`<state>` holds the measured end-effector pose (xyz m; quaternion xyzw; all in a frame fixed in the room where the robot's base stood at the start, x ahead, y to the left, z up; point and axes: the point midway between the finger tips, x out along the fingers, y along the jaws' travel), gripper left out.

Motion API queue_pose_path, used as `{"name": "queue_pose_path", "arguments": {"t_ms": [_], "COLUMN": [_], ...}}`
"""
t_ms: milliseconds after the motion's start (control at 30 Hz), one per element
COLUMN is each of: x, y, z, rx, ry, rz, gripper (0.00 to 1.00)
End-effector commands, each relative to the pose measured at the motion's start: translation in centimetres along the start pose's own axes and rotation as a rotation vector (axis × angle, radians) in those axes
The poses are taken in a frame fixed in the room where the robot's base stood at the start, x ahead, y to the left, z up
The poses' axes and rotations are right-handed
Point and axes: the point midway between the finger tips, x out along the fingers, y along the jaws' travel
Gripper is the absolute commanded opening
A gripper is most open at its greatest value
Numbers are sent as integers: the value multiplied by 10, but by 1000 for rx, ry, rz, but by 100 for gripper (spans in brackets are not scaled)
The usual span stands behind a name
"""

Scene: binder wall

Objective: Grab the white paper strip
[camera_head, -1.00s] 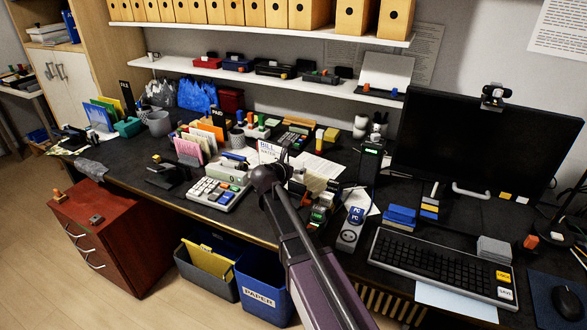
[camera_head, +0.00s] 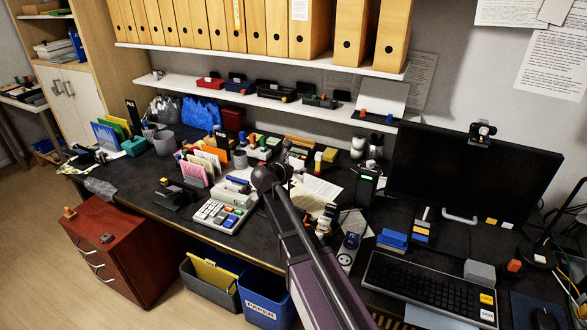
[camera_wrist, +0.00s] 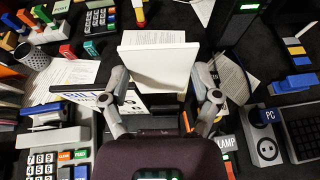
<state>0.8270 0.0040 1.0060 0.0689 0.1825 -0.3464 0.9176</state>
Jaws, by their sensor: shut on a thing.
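In the wrist view a white paper strip (camera_wrist: 158,75), looking like a thick white card with fine print along its top edge, stands between the two fingers of my gripper (camera_wrist: 163,82). A white card lettered BILL (camera_wrist: 126,103) lies just behind the left finger. In the head view my gripper (camera_head: 272,179) is above the middle of the desk, and the arm hides what it holds.
The dark desk (camera_head: 200,229) is crowded. A shelf (camera_head: 240,90) runs behind. A blue paper bin (camera_head: 265,300) is below the front edge.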

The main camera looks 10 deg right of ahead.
Motion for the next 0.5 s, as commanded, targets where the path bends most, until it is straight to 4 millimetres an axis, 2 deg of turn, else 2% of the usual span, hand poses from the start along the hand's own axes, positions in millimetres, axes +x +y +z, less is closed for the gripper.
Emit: {"name": "queue_pose_path", "arguments": {"t_ms": [33,500], "x": [-5,-24], "y": [0,0], "z": [12,60], "rx": [0,0], "ry": [0,0], "rz": [0,0], "gripper": [64,64]}}
